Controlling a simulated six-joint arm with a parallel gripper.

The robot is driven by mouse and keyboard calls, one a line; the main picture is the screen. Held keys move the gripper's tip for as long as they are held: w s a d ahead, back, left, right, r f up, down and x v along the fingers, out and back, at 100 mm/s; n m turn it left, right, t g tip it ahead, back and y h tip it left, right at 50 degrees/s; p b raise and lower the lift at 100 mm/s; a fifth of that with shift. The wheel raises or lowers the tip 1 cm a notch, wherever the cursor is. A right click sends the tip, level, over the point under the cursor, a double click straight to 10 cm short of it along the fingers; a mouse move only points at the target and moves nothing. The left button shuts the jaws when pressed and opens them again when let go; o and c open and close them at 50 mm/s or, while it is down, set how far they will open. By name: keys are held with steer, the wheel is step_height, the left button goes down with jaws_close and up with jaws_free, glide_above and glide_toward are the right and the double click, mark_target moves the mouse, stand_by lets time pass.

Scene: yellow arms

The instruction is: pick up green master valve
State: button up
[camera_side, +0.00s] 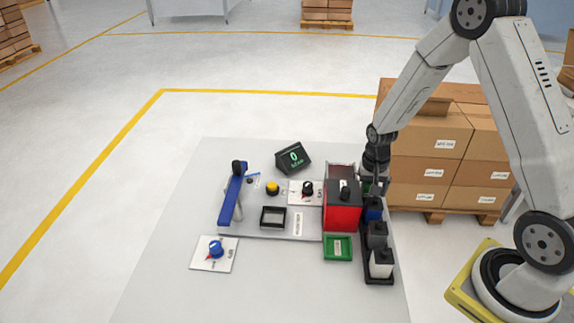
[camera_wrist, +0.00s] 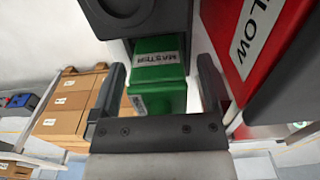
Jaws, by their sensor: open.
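The green master valve (camera_wrist: 158,75) is a green block with a white "MASTER" label, seen in the wrist view between my gripper's two fingers. My gripper (camera_wrist: 158,92) is open, with one finger on each side of the block; I cannot tell whether either finger touches it. In the side view my gripper (camera_side: 374,180) is low at the far end of a black rack (camera_side: 378,279). There the green valve is mostly hidden by my gripper and the neighbouring blocks.
The rack also holds a blue block (camera_side: 373,208), a grey block (camera_side: 377,235) and a white block (camera_side: 381,264). A red box (camera_side: 342,212) stands close on the left, with a green tray (camera_side: 338,248) in front. Stacked cartons (camera_side: 430,150) stand behind.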

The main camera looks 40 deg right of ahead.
jaws_close()
steer(key=shift+r, duration=0.1)
steer(key=shift+r, duration=0.7)
steer(key=s+a+r, duration=0.3)
steer(key=s+r, duration=0.8)
steer(key=s, duration=0.2)
steer(key=shift+s+a+r, duration=0.2)
steer(key=shift+s, duration=0.05)
stand_by(0.5)
